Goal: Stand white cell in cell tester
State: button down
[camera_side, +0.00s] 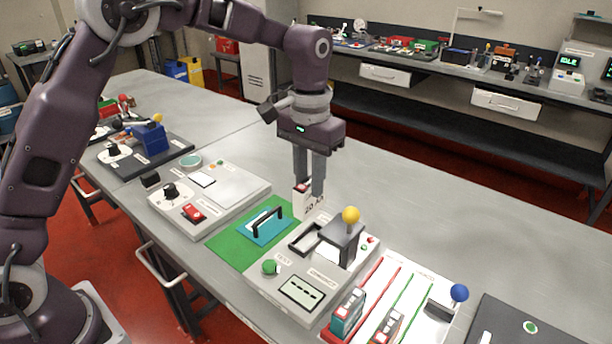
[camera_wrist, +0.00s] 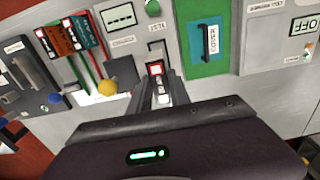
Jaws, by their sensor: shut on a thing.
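My gripper (camera_side: 308,190) points down and is shut on the white cell (camera_side: 301,196), which has a red top and is upright between the fingertips. In the wrist view the cell (camera_wrist: 155,69) shows between the fingers, partly hidden by them. The cell tester (camera_side: 262,288) is a light grey box with a green button, a small display, a dark open frame and a grey block with a yellow-knobbed lever. The cell is by the tester's far side, apparently above the surface; the exact gap cannot be told. In the wrist view the tester's display (camera_wrist: 119,17) is at the top.
A teal cover (camera_side: 266,227) with a black handle lies on a green mat left of the tester. Other cells (camera_side: 348,312) stand in a panel with red and green lines and a blue knob (camera_side: 459,292) at right. The table behind the tester is clear.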

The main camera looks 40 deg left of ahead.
aim_at(309, 214)
jog(key=shift+f, duration=4.25)
jog(key=shift+f, duration=0.2)
jog(key=c, duration=1.1)
grip_release()
notch_tip(309, 214, up, 7)
jog(key=shift+r, duration=0.1)
